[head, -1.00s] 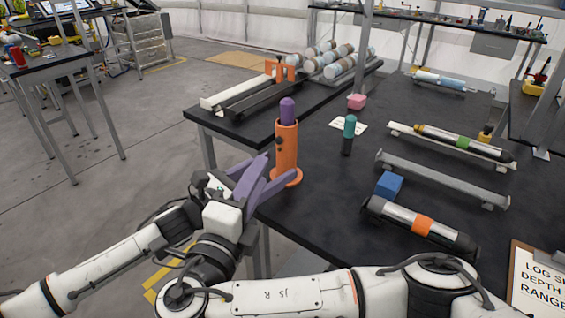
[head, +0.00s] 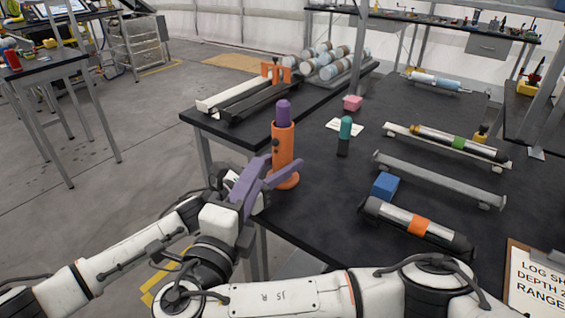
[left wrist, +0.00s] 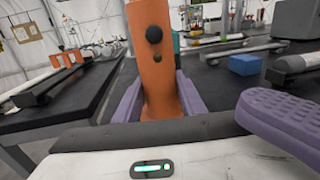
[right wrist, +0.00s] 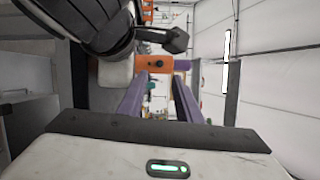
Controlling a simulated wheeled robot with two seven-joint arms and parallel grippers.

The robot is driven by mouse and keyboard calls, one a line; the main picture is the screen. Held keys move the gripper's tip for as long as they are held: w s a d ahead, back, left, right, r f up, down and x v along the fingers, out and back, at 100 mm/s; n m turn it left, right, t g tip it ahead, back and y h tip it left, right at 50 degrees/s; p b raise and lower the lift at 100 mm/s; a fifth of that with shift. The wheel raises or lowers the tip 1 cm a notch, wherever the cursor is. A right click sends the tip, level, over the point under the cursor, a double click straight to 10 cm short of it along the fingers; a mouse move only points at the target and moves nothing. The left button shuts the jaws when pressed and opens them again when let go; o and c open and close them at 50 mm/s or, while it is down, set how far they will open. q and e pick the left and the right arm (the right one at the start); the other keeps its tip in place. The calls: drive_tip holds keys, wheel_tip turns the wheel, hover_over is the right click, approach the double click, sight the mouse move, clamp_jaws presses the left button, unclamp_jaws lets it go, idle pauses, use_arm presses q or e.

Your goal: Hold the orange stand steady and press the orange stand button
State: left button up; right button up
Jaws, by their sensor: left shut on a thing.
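The orange stand (head: 284,150) is an upright tube on a round foot near the table's corner, with a purple round-topped piece (head: 283,112) in its top. A dark round button (left wrist: 154,34) and a smaller dark knob (left wrist: 157,58) show on its side. My left gripper (left wrist: 160,92) is shut on the stand's lower part, one purple finger on each side; in the head view it is mostly hidden behind my right gripper. My right gripper (head: 282,164) is open and empty in front of the stand. In the right wrist view the stand (right wrist: 155,63) lies ahead between its fingers (right wrist: 157,82).
A teal-topped dark cylinder (head: 344,136) stands right of the stand. A blue cube (head: 386,186) and an orange-banded tube (head: 417,225) lie farther right. Black and white rails (head: 245,97) lie behind. Some bare tabletop (head: 320,205) is free.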

clamp_jaws()
idle(1.5)
